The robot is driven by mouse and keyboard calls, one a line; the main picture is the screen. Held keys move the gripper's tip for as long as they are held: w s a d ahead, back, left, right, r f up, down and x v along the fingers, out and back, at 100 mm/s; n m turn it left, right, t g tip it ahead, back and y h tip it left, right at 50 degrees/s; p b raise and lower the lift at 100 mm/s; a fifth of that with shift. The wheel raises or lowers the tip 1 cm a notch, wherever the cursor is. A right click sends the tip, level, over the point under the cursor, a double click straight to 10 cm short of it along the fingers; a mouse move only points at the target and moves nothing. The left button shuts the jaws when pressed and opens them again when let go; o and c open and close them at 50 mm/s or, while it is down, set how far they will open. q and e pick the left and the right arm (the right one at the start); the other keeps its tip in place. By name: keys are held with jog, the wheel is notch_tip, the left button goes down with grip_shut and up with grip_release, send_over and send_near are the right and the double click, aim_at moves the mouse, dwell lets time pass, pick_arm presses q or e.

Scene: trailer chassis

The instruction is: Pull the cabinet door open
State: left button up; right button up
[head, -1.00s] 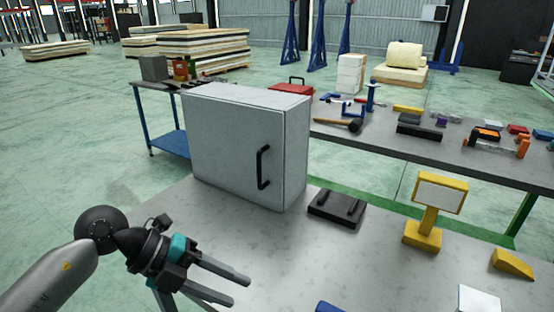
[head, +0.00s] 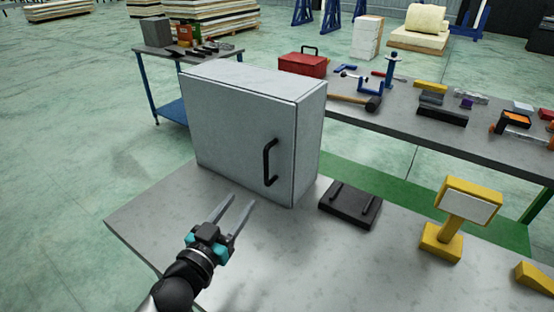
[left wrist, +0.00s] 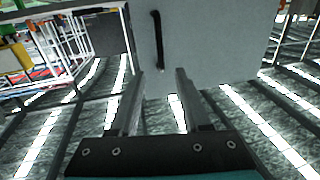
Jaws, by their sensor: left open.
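The grey cabinet (head: 225,125) stands on the near grey table. Its door is shut and carries a black vertical bar handle (head: 268,162) near the right edge. My left gripper (head: 239,207) is open and empty, in front of the cabinet, low and to the left of the handle. Its fingers point towards the door and do not touch the handle. In the left wrist view the cabinet door (left wrist: 205,40) fills the upper middle, and the handle (left wrist: 157,40) hangs beyond the open fingers (left wrist: 160,75). My right gripper is not in view.
A black block with two bars (head: 350,204) lies right of the cabinet. A yellow stand (head: 455,215) and a yellow wedge (head: 534,278) stand farther right. A long table (head: 400,125) with tools and a red toolbox (head: 303,65) is behind. The near table's front middle (head: 330,260) is clear.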

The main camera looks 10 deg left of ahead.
aim_at(265, 168)
pick_arm(q)
jog(key=w, duration=0.5)
jog(key=w+d, duration=0.1)
jog(key=w, duration=0.4)
jog(key=w+d, duration=0.1)
jog(key=w, duration=0.3)
jog(key=shift+w+d+b, duration=0.2)
jog(key=shift+w+b, duration=0.2)
jog(key=shift+c, duration=0.4)
grip_shut()
dwell(0.6)
